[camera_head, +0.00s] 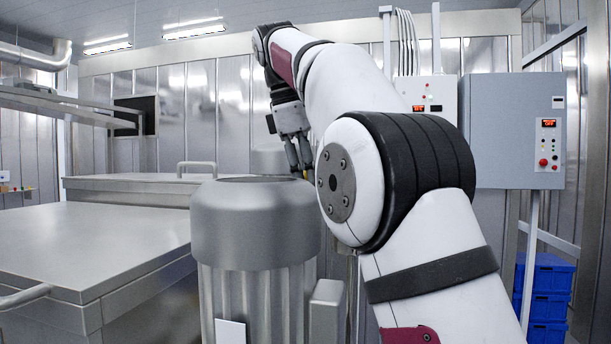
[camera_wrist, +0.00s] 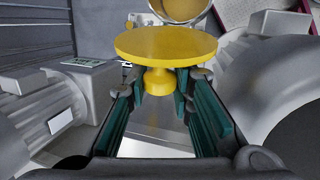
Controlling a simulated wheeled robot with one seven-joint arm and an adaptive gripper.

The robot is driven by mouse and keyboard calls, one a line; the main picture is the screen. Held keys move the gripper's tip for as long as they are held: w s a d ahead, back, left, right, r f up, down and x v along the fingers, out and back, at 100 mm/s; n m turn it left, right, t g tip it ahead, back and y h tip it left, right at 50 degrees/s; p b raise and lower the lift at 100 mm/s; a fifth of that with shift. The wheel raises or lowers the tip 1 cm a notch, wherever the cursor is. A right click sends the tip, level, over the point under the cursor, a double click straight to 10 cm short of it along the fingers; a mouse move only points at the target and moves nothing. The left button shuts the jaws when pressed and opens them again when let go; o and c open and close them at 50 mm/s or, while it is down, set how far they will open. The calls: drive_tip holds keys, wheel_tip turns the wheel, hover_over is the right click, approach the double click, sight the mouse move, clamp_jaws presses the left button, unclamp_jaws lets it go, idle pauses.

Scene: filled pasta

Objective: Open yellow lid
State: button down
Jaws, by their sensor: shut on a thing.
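The yellow lid (camera_wrist: 165,42) shows in the wrist view as a round disc with a narrower yellow knob (camera_wrist: 158,82) on the near side. My gripper (camera_wrist: 159,96) is shut on the knob, with its green-padded fingers on either side. Beyond the disc, a round metal rim with a yellowish inside (camera_wrist: 180,8) is partly visible. Most of the lid is hidden there.
A large grey motor housing (camera_head: 255,215) stands in front of my gripper. Grey-topped metal tanks (camera_head: 90,245) with handles fill the left. Another motor (camera_wrist: 50,115) flanks the fingers on the left, and rounded grey machinery (camera_wrist: 265,75) on the right. Blue crates (camera_head: 545,290) stand at right.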

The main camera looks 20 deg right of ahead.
drive_tip(key=shift+f, duration=0.1)
drive_tip(key=c, duration=1.4)
unclamp_jaws()
drive_tip(key=shift+w, duration=0.1)
drive_tip(key=shift+o, duration=0.2)
